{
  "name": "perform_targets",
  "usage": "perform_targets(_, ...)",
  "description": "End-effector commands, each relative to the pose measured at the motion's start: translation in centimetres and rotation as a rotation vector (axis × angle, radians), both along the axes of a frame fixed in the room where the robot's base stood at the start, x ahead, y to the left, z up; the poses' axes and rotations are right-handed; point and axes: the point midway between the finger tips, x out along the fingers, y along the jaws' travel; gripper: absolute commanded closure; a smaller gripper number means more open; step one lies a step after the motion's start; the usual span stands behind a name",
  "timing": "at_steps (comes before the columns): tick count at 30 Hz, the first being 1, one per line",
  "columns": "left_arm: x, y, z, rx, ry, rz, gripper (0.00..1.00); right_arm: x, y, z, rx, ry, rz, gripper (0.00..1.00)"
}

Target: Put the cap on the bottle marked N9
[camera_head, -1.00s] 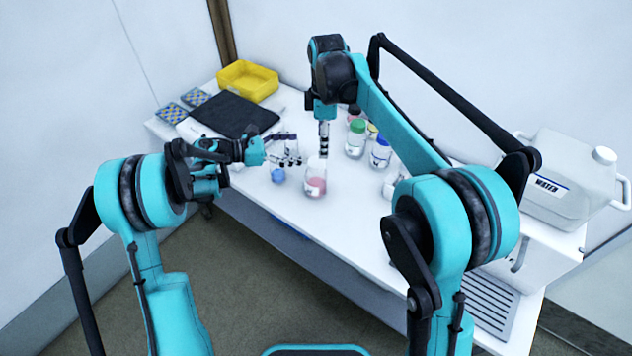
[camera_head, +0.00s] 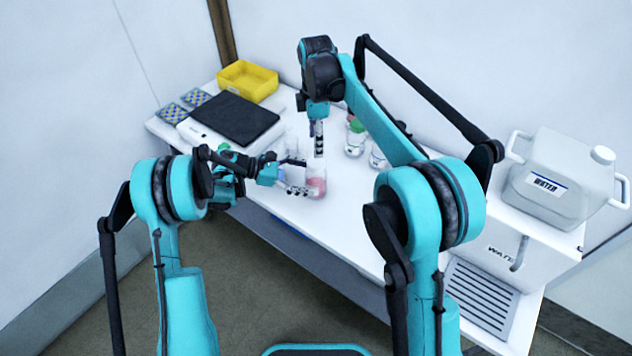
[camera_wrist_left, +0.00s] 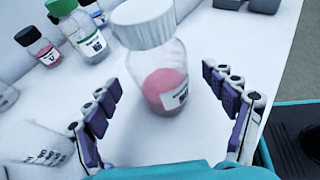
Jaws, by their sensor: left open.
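A clear bottle with pink contents (camera_head: 317,184) stands near the table's front edge. In the left wrist view the bottle (camera_wrist_left: 172,96) shows a white ridged cap (camera_wrist_left: 142,22) at its top; its label is too blurred to read. My left gripper (camera_head: 300,181) is open beside the bottle. In its wrist view the left gripper's fingers (camera_wrist_left: 160,84) lie to either side of the bottle, apart from it. My right gripper (camera_head: 318,150) points down just above the bottle; its jaw state is too small to tell.
A green-capped bottle (camera_wrist_left: 88,42) and a small black-capped red bottle (camera_wrist_left: 40,50) stand behind. A black mat (camera_head: 234,118), a yellow bin (camera_head: 247,82) and a large water container (camera_head: 560,180) are farther off.

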Motion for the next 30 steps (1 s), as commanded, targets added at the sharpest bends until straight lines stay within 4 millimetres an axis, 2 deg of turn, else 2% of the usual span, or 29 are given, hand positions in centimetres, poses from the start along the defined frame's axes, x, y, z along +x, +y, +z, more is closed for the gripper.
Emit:
perform_targets(3,0.1,-1.6,-0.6,0.000,0.001,-0.002,0.16,0.0,0.0,0.0,0.000,0.000,0.000,0.40)
perform_targets(7,0.3,-2.6,-1.0,0.000,0.001,-0.001,0.16,0.0,0.0,0.0,0.000,0.000,0.000,0.40)
perform_targets(18,0.3,-3.0,-1.2,0.000,0.001,0.000,0.16,0.0,0.0,0.0,0.000,0.000,0.000,0.40)
perform_targets(27,0.3,-2.9,-1.2,0.000,0.001,0.000,0.93,0.0,0.0,0.0,0.000,0.000,0.000,0.40)
perform_targets(28,0.3,-2.9,-1.2,0.000,0.001,0.000,1.00,0.0,0.0,0.0,0.000,0.000,0.000,0.40)
perform_targets(30,0.3,-2.9,-1.2,0.000,0.001,0.000,1.00,0.0,0.0,0.0,0.000,0.000,0.014,0.40)
